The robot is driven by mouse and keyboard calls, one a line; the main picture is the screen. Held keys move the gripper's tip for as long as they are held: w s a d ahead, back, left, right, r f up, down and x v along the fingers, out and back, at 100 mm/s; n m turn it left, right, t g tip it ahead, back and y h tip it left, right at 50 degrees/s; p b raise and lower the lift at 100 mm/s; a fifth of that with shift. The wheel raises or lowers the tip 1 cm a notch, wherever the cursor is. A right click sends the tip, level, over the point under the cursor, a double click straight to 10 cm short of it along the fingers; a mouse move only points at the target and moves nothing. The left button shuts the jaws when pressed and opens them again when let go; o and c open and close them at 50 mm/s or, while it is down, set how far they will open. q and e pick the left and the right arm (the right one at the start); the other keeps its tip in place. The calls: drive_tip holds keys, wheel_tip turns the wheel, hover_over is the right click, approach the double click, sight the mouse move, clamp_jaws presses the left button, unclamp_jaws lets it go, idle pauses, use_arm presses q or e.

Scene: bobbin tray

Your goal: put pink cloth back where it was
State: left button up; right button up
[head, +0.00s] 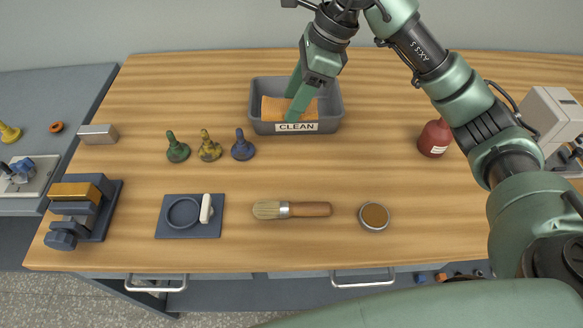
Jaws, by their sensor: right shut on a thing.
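A grey bin (335,112) with a CLEAN label (296,127) stands at the back middle of the table. An orange cloth (272,107) lies in it; I see no cloth that looks clearly pink. My right gripper (291,106) reaches down into the bin from above, with its green fingers at the cloth. It is shut on the orange cloth, though the grip itself is partly hidden by the fingers and the bin's front wall. My left gripper is not in view.
Three knobbed bobbins (209,148) stand left of the bin. In front lie a blue tray (173,229), a brush (300,209) and a round tin (374,216). A red bottle (435,138) stands right, close to my right arm. The table between bin and brush is clear.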

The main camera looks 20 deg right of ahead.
drive_tip(key=p, duration=0.4)
approach(288, 170)
drive_tip(key=x, duration=0.5)
drive_tip(key=shift+a+f, duration=0.15)
drive_tip(key=shift+a, duration=0.1)
drive_tip(key=shift+f, duration=0.35)
drive_tip(key=shift+f+b, duration=0.2)
drive_tip(key=shift+b, duration=0.1)
drive_tip(key=o, duration=1.2)
drive_tip(key=shift+r, duration=0.15)
